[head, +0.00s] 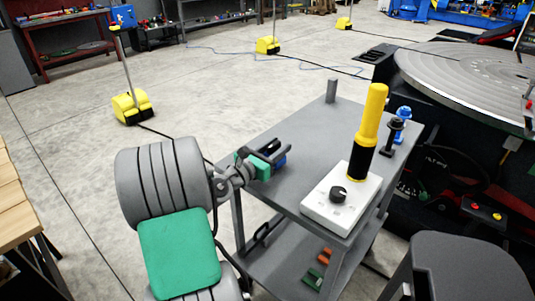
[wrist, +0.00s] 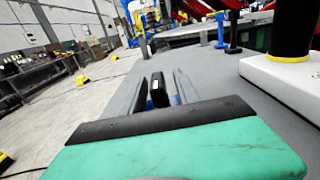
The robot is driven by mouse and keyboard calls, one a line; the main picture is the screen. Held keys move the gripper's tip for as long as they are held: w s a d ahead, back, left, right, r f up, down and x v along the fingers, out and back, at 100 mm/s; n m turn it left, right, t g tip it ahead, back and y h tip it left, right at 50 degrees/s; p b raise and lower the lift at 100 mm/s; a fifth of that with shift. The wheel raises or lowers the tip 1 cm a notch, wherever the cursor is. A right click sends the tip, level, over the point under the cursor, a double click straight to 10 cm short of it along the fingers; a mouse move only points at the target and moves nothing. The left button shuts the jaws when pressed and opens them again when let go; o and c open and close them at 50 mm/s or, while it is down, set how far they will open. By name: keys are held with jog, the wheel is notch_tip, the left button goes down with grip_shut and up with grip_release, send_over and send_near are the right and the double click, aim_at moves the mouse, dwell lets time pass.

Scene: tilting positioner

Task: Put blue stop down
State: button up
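My gripper (head: 276,152) is over the left part of the grey cart top, level and pointing right in the head view. Its fingers appear shut on a blue stop (head: 281,162), mostly hidden by the fingers and the green gripper body. In the wrist view the stop shows a black end (wrist: 158,91) with blue edges between the two grey fingers. I cannot tell whether the stop touches the cart top. Another blue post-like piece (head: 403,113) stands upright at the cart's far right, beside a black one (head: 392,136).
The grey cart top (head: 310,142) has free room in its middle. A white box (head: 342,197) with a black knob and a tall yellow-black handle (head: 368,130) stands at the front right. A short grey post (head: 331,90) stands at the back corner. A round table (head: 470,75) lies beyond.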

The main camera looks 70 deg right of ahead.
jog(key=v, duration=0.3)
jog(key=b+v, duration=0.1)
jog(key=v, duration=0.4)
jog(key=shift+w+a+f, duration=0.2)
jog(key=shift+a+f, duration=0.15)
jog(key=shift+f, duration=0.05)
jog(key=a+b, duration=0.1)
jog(key=b, duration=0.3)
jog(key=shift+w+a, duration=0.1)
jog(key=shift+w, duration=0.1)
jog(key=shift+w+a+r+b, duration=0.2)
jog(key=shift+a+b, duration=0.2)
jog(key=shift+b, duration=0.4)
jog(key=shift+a+r, duration=0.1)
jog(key=shift+r, duration=0.1)
